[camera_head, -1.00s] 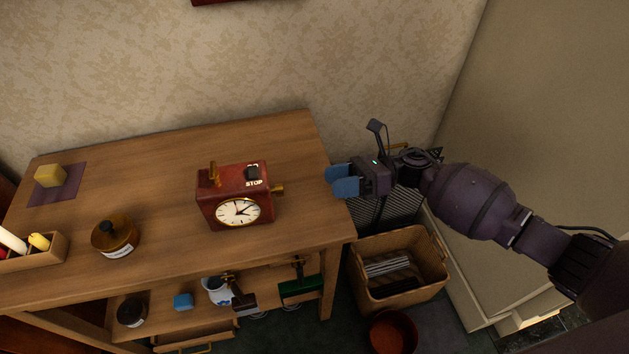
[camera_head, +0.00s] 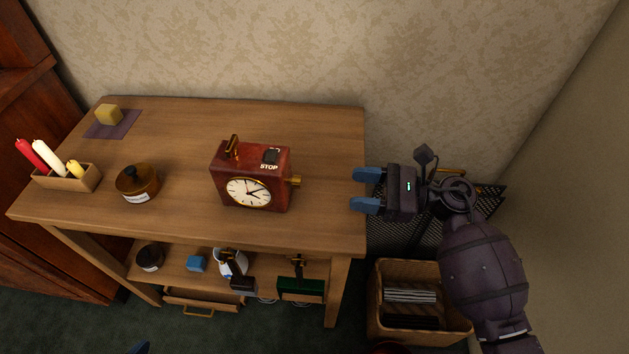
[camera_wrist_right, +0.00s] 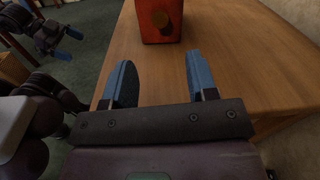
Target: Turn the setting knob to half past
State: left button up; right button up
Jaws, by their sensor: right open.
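A red-brown box clock (camera_head: 232,165) stands on the wooden table, its white dial (camera_head: 248,192) facing front. The dial's hands are too small to read surely. A brass knob (camera_head: 296,181) sticks out of its right side; in the right wrist view the knob (camera_wrist_right: 160,19) shows end-on on the red face. My right gripper (camera_head: 366,190) is open and empty, right of the knob and apart from it, by the table's right edge. Of my left gripper only a blue tip (camera_head: 139,348) shows at the bottom; in the right wrist view its two blue fingers (camera_wrist_right: 70,45) look apart.
The clock's top has a brass piece (camera_head: 232,147) and a black button marked STOP (camera_head: 271,156). An amber jar (camera_head: 137,183), a candle box (camera_head: 68,180) and a yellow block (camera_head: 108,113) stand left. A wicker basket (camera_head: 375,320) is below right. Table between clock and right gripper is clear.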

aim_at(301, 182)
jog(key=a, duration=0.9)
jog(key=shift+w, duration=0.2)
jog(key=shift+a, duration=0.55)
pick_arm(q)
jog(key=shift+w+r, duration=0.1)
jog(key=shift+w, duration=0.15)
pick_arm(e)
jog(key=shift+a, duration=0.15)
jog(key=c, duration=0.9)
pick_arm(q)
jog(key=shift+s+f, duration=0.25)
jog(key=shift+s, duration=0.05)
pick_arm(e)
jog(key=shift+c, duration=0.2)
pick_arm(q)
jog(key=shift+r, duration=0.15)
pick_arm(e)
jog(key=shift+m, duration=0.3)
